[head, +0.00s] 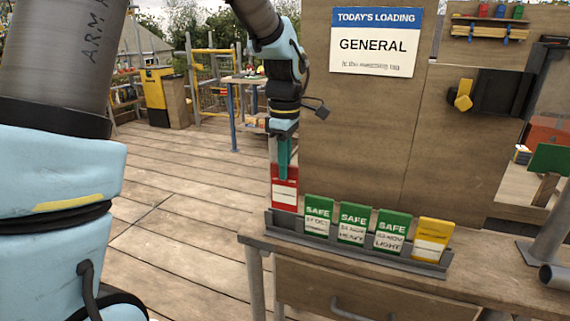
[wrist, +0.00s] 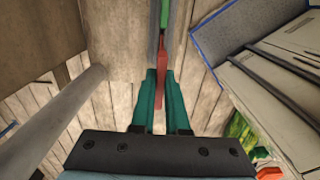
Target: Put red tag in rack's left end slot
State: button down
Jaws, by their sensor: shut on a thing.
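My gripper (head: 284,160), with teal fingers, points down and is shut on the red tag (head: 284,195). The tag hangs upright below the fingers, its red and white face toward the head camera. The grey rack (head: 345,254) stands on the bench, and the red tag is over its left end, left of the green tags. Its lower edge looks higher than theirs; whether it touches the rack I cannot tell. In the wrist view the red tag (wrist: 162,72) shows edge-on between the gripper fingers (wrist: 160,90).
Three green SAFE tags (head: 351,222) and a yellow tag (head: 432,240) at the right end stand in the rack. A wooden board with a GENERAL sign (head: 374,42) rises behind. A green board (head: 549,158) and grey pipe are at right. Open deck lies left.

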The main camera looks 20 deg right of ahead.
jog(key=shift+f+b, duration=1.75)
jog(key=shift+f, duration=1.6)
jog(key=c, duration=0.8)
grip_release()
jog(key=shift+c, duration=0.2)
